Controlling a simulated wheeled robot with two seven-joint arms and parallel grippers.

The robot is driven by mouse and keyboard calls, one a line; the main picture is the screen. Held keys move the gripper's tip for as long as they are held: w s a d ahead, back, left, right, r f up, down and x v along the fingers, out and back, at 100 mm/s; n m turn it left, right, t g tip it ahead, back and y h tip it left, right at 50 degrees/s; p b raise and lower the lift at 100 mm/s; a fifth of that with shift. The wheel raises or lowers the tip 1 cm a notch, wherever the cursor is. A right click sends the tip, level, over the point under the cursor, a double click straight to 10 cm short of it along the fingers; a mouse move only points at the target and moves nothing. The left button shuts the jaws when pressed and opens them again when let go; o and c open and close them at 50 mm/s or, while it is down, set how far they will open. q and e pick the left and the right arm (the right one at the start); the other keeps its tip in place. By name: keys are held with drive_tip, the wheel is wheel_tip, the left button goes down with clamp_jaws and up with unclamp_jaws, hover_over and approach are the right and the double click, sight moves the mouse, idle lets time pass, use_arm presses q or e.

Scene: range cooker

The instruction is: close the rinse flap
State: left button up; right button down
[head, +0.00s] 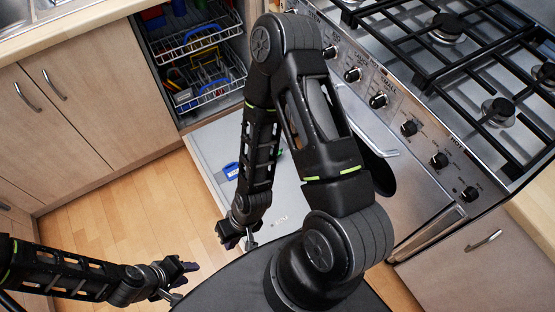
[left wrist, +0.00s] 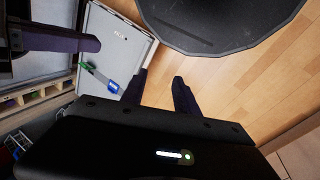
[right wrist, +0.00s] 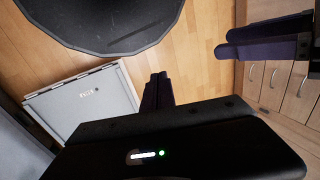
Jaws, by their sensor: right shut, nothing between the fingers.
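The dishwasher door (head: 208,150) is folded down, its pale inner face up. A dispenser with a blue part (head: 231,170) sits on it, with a bit of green to its right behind my right arm. My right gripper (head: 236,240) is shut and empty near the door's outer edge. My left gripper (head: 182,280) is open and empty over the floor, away from the door.
The dishwasher racks (head: 205,90) hold several items. The range cooker (head: 400,150) stands to the right, wooden cabinets (head: 90,110) to the left. The wooden floor (head: 120,210) is clear between cabinets and door. My right arm hides part of the door.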

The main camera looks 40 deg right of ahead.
drive_tip(key=w+d+f+m+t+y+b, duration=0.1)
drive_tip(key=w+d+f+m+t+b, duration=0.15)
drive_tip(key=w+f+b, duration=0.4)
drive_tip(key=w+d+f+m+t+y+b, duration=0.15)
drive_tip(key=w+f+m+b, duration=0.25)
drive_tip(key=f+b, duration=0.45)
drive_tip(key=w+d+f+m+t+h+b, duration=0.1)
drive_tip(key=w+d+f+m+b, duration=0.15)
drive_tip(key=d, duration=0.25)
drive_tip(key=w+d+f+m+t+h+b, duration=0.1)
drive_tip(key=w+d+f+m+t+b, duration=0.15)
drive_tip(key=d+f, duration=0.2)
drive_tip(key=d+f+m+h+b, duration=0.2)
drive_tip(key=d+b, duration=0.1)
drive_tip(key=d, duration=0.5)
drive_tip(key=d+f+m+t+h+b, duration=0.1)
drive_tip(key=d+f+m+h+b, duration=0.1)
drive_tip(key=d, duration=0.6)
drive_tip(key=d+f+m+t+h+b, duration=0.1)
drive_tip(key=d+b, duration=0.3)
drive_tip(key=d, duration=0.5)
drive_tip(key=shift+w+f+m+h+b, duration=0.15)
drive_tip(key=shift+f+m+h+b, duration=0.2)
drive_tip(key=shift+f+m+h, duration=0.15)
drive_tip(key=shift+f+t, duration=0.1)
drive_tip(key=shift+t, duration=0.15)
